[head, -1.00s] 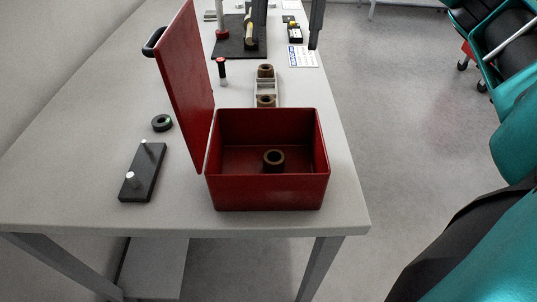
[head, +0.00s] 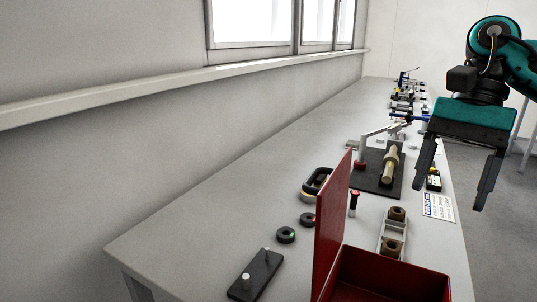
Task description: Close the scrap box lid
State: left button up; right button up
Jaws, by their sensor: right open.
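The red scrap box (head: 392,272) is at the bottom of the head view, cut off by the lower edge, so its floor is hidden. Its red lid (head: 332,228) stands open and upright along the box's left side. A black handle (head: 316,180) shows beyond the lid's left edge. My right gripper (head: 449,192) is open and empty, its fingers pointing down. It appears above the right side of the bench, beyond the box and apart from the lid. My left gripper is not in view.
Beyond the box is a grey holder (head: 386,242) with brown bushings. A dark mat (head: 370,182) holds a clamp fixture. Black rings (head: 286,235) and a dark pegged block (head: 256,275) lie left of the lid. The bench's left part is clear, beside a wall.

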aim_at(331, 199)
jog(key=k, duration=0.95)
